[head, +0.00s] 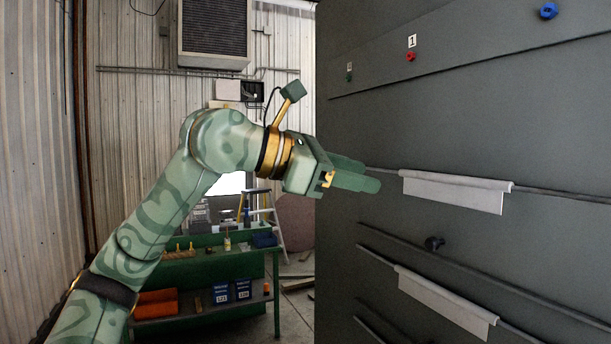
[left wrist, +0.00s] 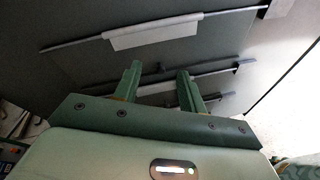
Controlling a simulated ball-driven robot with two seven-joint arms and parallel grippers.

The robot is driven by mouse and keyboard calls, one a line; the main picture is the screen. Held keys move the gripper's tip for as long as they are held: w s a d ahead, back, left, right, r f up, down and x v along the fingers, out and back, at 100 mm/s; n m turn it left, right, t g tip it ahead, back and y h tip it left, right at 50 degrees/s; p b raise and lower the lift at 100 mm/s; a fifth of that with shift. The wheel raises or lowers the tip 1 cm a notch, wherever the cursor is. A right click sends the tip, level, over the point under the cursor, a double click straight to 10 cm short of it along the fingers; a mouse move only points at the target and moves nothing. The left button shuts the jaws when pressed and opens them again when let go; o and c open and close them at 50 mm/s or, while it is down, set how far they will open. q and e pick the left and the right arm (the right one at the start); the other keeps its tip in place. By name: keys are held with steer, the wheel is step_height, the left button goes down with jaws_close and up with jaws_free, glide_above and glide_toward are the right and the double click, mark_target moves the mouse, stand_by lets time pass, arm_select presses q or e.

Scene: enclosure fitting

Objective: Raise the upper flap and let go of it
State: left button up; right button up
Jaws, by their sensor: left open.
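The upper flap (head: 455,192) is a pale grey strip hanging down from a thin rod on the dark panel in the head view. What seems to be the same flap (left wrist: 152,33) hangs near the top of the left wrist view. My left gripper (head: 378,178) is to the left of the upper flap, its fingers pointing right. The left wrist view shows the two green fingers (left wrist: 160,72) apart with nothing held between them, below the upper flap in that picture. I see no contact with the flap. My right gripper is in neither view.
A lower pale flap (head: 445,302) hangs on another rod below. A dark knob (head: 434,243) sits between the flaps. Blue (head: 548,11) and red (head: 410,56) knobs are higher on the panel. A green workbench (head: 205,240) stands behind my left arm.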

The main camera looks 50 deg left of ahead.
arm_select(q)
steer(key=b+v, duration=0.1)
steer(key=v, duration=0.8)
steer(key=shift+s+a+b, duration=0.15)
steer(key=shift+a+b, duration=0.15)
steer(key=shift+a, duration=0.05)
